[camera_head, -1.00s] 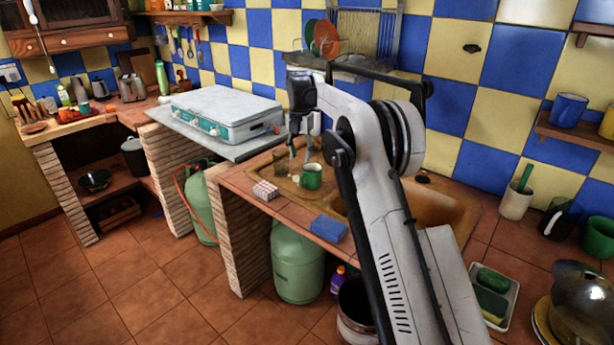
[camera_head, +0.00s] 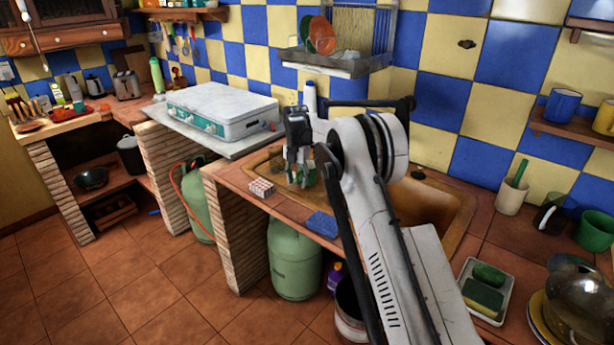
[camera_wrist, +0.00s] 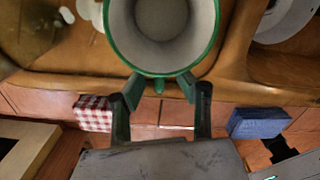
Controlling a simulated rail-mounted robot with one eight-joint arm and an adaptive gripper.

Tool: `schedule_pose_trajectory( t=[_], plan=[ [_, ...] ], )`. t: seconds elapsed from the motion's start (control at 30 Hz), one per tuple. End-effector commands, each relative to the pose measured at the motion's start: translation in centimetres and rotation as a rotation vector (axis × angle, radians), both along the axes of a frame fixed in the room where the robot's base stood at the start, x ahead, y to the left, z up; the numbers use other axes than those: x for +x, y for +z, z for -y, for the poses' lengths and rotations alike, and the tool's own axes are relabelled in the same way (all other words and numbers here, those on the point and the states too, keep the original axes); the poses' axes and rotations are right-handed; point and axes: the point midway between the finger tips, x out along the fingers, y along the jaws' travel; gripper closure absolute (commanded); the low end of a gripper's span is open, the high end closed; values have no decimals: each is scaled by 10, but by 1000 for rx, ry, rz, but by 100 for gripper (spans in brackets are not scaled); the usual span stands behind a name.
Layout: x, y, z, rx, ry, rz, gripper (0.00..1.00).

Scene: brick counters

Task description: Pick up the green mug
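The green mug (camera_wrist: 160,72) fills the top middle of the wrist view, seen from above with its pale inside and green rim. Its small green handle (camera_wrist: 159,86) points toward my gripper. My gripper (camera_wrist: 160,88) is open, with a fingertip on each side of the handle and a visible gap around it. I cannot tell whether the fingertips touch the mug's wall. In the head view the mug (camera_head: 309,177) stands at the sink's front left, partly hidden behind my gripper (camera_head: 299,178).
The brown sink (camera_head: 440,212) extends to the right. A white stove (camera_head: 221,110) stands behind to the left.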

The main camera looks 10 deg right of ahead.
Motion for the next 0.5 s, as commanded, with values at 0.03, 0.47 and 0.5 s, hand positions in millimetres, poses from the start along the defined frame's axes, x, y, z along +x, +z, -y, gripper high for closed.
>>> schedule_pose_trajectory(
  t=[0.03, 0.47, 0.5],
  plan=[
    [0, -7, 0, 0, 0, 0, 67],
    [0, -15, 0, 0, 0, 0, 83],
    [0, -15, 0, 0, 0, 0, 89]
  ],
)
